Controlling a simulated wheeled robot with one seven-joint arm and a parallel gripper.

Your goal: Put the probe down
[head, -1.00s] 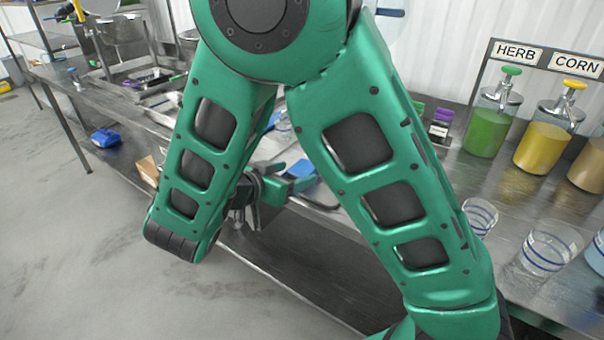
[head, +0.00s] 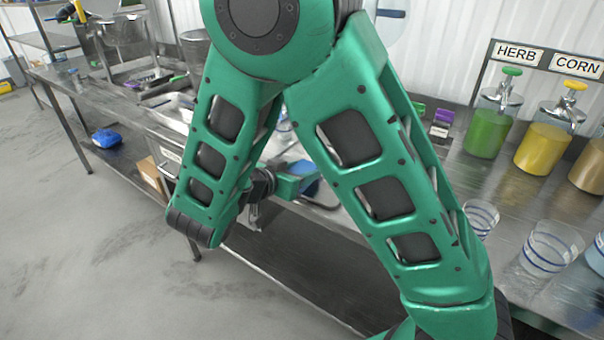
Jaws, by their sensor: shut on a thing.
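My gripper (head: 290,186) is small in the picture, partly behind my own arm links, over the near edge of the steel bench (head: 520,225). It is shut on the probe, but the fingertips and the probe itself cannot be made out. A blue thing (head: 307,176) shows right beside the gripper. I cannot tell whether it touches the gripper.
Herb (head: 487,130) and corn (head: 543,145) pump bottles stand at the right. Striped clear cups (head: 548,250) stand in front of them. Metal pots and trays (head: 165,88) are at the far left. A blue item (head: 106,138) lies on the lower shelf.

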